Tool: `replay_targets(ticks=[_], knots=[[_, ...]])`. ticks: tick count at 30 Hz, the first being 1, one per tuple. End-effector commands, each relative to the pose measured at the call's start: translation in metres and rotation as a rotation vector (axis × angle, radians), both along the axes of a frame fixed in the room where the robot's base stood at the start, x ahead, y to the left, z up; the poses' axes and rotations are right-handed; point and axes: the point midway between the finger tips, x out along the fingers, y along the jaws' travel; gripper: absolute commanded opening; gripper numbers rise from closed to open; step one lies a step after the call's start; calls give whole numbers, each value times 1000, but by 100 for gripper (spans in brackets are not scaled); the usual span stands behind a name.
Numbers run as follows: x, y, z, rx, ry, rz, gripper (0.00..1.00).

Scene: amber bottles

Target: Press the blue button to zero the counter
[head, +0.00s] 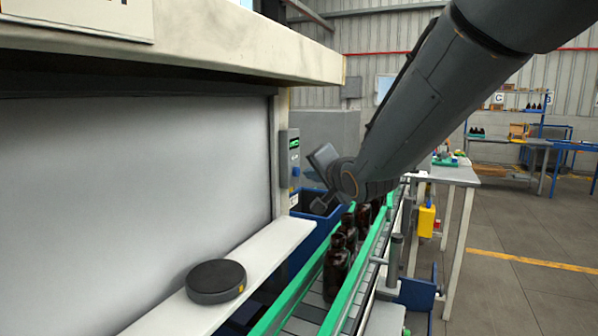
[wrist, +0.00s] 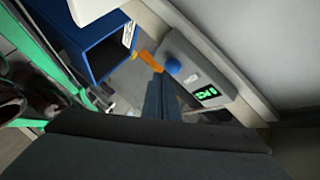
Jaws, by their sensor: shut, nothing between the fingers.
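The counter (head: 289,160) is a grey box on the post at the end of the white panel, with a small green display. Its blue button (head: 296,171) sits below the display. In the wrist view the blue button (wrist: 173,67) stands out from the grey counter face, with the lit green display (wrist: 207,92) beside it.
A conveyor with green rails (head: 345,290) carries several amber bottles (head: 338,262) below my arm. A dark round puck (head: 216,281) lies on the white ledge (head: 262,262).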

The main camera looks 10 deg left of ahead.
Motion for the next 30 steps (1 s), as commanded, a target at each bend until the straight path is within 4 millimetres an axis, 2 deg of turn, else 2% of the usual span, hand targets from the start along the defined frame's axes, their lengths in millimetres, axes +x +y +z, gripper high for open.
replay_targets(ticks=[12, 30], knots=[[-2, -5, 0, 0, 2, -1, 0], [-18, -49, 0, 0, 2, -1, 0]])
